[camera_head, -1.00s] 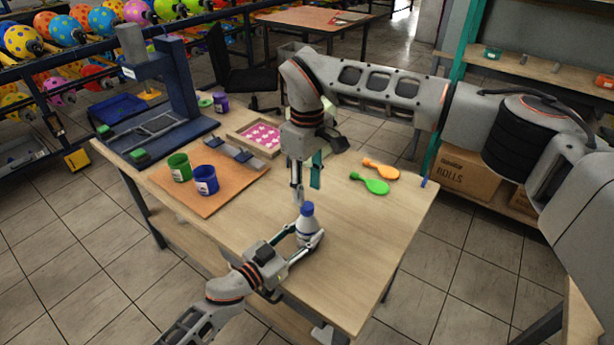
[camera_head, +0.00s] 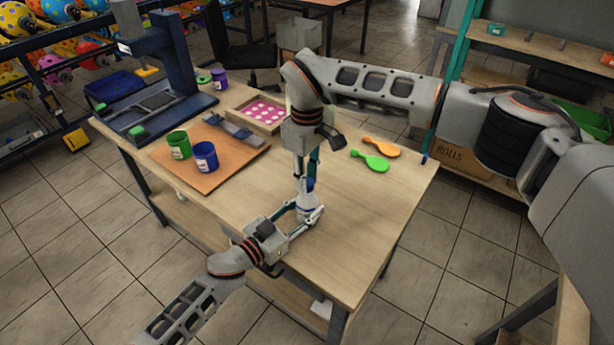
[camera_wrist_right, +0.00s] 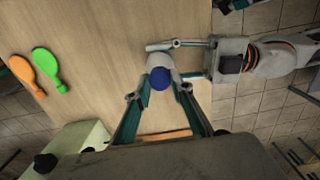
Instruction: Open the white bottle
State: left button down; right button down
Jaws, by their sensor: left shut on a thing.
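The white bottle (camera_head: 307,206) with a blue cap (camera_head: 310,184) stands upright near the front edge of the wooden table. My left gripper (camera_head: 309,213) is shut around the bottle's body from the front left. My right gripper (camera_head: 304,181) points down at the cap from above. In the right wrist view, the blue cap (camera_wrist_right: 160,78) lies between and slightly ahead of the right fingertips (camera_wrist_right: 160,93), which are spread apart with gaps on both sides. The left gripper also shows there, reaching the bottle from the right. My right fingers partly hide the cap in the head view.
Green (camera_head: 370,160) and orange (camera_head: 381,147) paddle-shaped items lie right of the bottle. Green (camera_head: 179,146) and blue (camera_head: 205,157) cups stand on a brown board (camera_head: 222,173) at left. A tray with pink pattern (camera_head: 262,113) lies behind. The table's front right is clear.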

jog(key=n, duration=0.3)
jog(key=shift+r, duration=0.1)
jog(key=n, duration=1.8)
jog(key=shift+n, duration=0.3)
jog(key=n, duration=1.9)
jog(key=shift+s, duration=0.1)
jog(key=n, duration=1.3)
jog(key=shift+n, duration=0.3)
jog(key=shift+r, duration=0.3)
jog(key=shift+r, duration=0.8)
